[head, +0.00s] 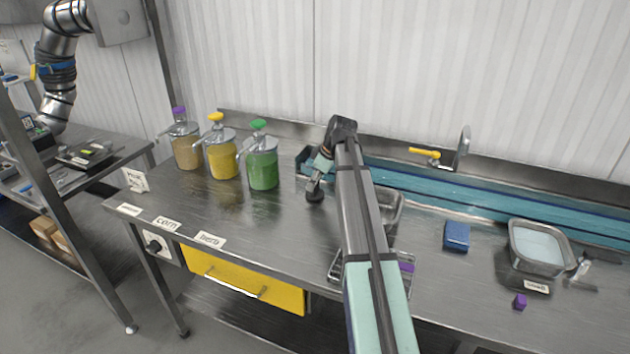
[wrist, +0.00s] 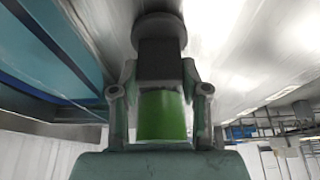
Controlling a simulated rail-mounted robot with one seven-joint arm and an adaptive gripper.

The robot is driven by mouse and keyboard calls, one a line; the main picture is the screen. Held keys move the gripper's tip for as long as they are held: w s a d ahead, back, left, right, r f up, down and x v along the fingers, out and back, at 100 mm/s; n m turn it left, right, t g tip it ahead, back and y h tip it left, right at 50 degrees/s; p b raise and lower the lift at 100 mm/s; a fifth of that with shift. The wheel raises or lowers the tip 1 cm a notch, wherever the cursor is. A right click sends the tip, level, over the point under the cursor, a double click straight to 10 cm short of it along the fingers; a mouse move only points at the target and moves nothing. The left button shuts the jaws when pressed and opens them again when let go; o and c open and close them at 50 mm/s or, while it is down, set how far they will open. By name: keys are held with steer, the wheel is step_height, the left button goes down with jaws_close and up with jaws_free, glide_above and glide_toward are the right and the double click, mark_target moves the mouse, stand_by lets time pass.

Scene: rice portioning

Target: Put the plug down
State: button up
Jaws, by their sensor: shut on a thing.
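The plug is dark, with a narrow upper part and a wide round disc at its lower end. In the head view the plug (head: 314,196) is at or just above the steel counter, right of the green jar. My gripper (head: 318,180) points down and is shut on the plug. In the wrist view, which looks upside down, the plug (wrist: 158,60) sits between the two fingers of my gripper (wrist: 160,78), with its disc close to the counter. I cannot tell whether the disc touches the counter.
A green jar (head: 263,168), a yellow jar (head: 221,158) and a tan jar (head: 186,150) stand left of my gripper. A teal trough (head: 450,190) runs behind. A blue block (head: 457,236) and a steel pan (head: 515,262) are at right.

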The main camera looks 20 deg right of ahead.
steer(key=shift+f, duration=0.15)
steer(key=o, duration=1.2)
steer(key=shift+o, duration=0.2)
steer(key=b+v, duration=0.1)
steer(key=v, duration=1.1)
steer(key=shift+b, duration=0.4)
